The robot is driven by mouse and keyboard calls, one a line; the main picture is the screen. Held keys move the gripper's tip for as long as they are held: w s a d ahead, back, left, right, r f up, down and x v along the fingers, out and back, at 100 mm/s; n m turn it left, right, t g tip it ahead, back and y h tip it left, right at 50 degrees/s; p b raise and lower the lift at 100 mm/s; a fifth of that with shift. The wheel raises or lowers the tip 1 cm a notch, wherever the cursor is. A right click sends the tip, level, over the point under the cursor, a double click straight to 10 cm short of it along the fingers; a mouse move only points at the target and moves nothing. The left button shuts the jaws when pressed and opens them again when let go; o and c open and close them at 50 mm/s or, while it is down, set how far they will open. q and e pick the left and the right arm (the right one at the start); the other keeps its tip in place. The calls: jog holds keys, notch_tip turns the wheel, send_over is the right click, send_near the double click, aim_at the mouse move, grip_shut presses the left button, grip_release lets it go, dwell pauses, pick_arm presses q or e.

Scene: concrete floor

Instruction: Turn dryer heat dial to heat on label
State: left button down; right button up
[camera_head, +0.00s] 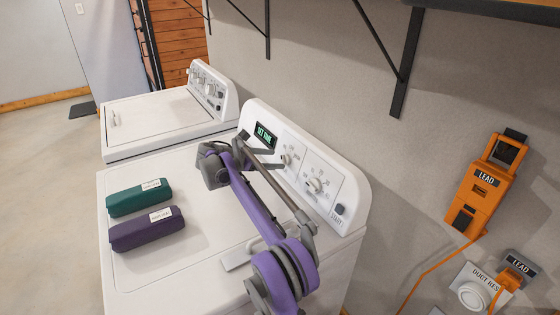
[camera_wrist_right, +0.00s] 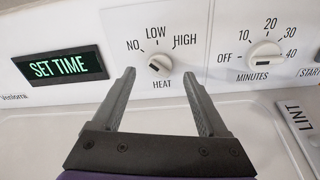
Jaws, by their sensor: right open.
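The white heat dial (camera_wrist_right: 160,64) sits on the dryer's control panel, under the labels NO, LOW and HIGH, with HEAT below it. Its exact pointing direction is hard to tell. In the head view the heat dial (camera_head: 287,159) is small, just beyond my right gripper (camera_head: 264,158). In the right wrist view my right gripper (camera_wrist_right: 159,76) is open and empty, its two grey fingers pointing at the panel. The dial appears between the fingertips, with no clear contact. My left gripper is not in view.
A SET TIME display (camera_wrist_right: 60,66) is left of the heat dial, and a minutes dial (camera_wrist_right: 264,55) is right of it. Green (camera_head: 140,197) and purple (camera_head: 147,229) packs lie on the dryer top (camera_head: 205,262). A white washer (camera_head: 160,118) stands behind.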

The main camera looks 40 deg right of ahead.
aim_at(282, 159)
jog(key=shift+x, duration=1.75)
grip_shut()
jog(key=shift+m, duration=0.3)
jog(key=m+p, duration=0.1)
jog(key=m, duration=0.2)
jog(key=shift+s+m+t+p, duration=0.1)
jog(key=shift+m+t+p, duration=0.4)
jog(key=shift+m, duration=1.9)
jog(key=shift+f, duration=0.1)
